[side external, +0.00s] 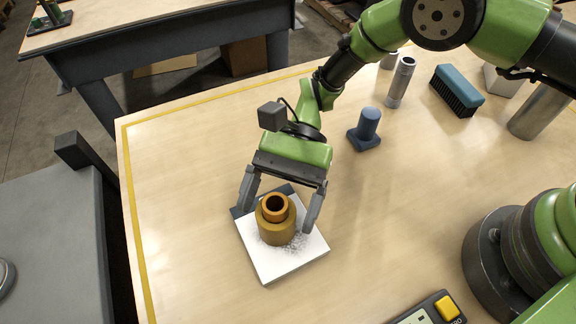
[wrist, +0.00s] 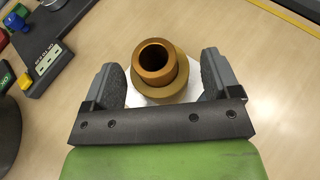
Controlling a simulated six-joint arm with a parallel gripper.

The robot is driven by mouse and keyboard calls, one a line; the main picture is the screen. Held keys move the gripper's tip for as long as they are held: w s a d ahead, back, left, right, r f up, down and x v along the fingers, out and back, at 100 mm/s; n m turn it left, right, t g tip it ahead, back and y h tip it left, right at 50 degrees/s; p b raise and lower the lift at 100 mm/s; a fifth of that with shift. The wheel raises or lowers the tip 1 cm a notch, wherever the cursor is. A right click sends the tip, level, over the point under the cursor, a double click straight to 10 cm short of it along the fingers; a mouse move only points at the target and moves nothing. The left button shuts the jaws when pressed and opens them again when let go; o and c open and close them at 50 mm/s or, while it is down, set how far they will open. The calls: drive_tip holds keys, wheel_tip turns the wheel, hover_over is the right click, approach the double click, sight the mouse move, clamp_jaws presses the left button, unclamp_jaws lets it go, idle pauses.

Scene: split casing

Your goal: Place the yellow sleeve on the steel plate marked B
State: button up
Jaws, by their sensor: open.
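A brass-yellow stepped sleeve (side external: 276,231) with an open bore stands upright on a flat white square (side external: 270,270) with grey specks. It also shows in the wrist view (wrist: 157,86). I cannot make out a letter B on the square or elsewhere, and cannot tell whether the square is a steel plate. My gripper (side external: 274,220) is open, with one finger on each side of the sleeve. The wrist view shows the fingers (wrist: 160,66) with gaps between them and the sleeve.
A dark strip (side external: 243,208) shows at the square's back-left edge. Behind stand a blue handled block (side external: 367,126), a grey metal cylinder (side external: 401,82) and a blue brush (side external: 458,88). A box with a yellow button (side external: 447,307) lies at the front right. The table's left side is clear.

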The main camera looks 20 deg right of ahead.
drive_tip(key=v, duration=1.1)
drive_tip(key=w+d+r+n+t+h, duration=0.15)
drive_tip(key=d+r+t, duration=0.3)
drive_tip(key=r, duration=0.65)
drive_tip(key=s+d+r+n+t+h, duration=0.35)
drive_tip(key=s+d+r+t, duration=0.35)
drive_tip(key=s+d+r, duration=0.3)
drive_tip(key=s+d+r+t+h, duration=0.1)
drive_tip(key=s+d+t+h, duration=0.1)
drive_tip(key=s+d+t, duration=0.2)
drive_tip(key=shift+s+d+t, duration=0.4)
drive_tip(key=shift+s+t, duration=0.15)
drive_tip(key=shift+s, duration=0.65)
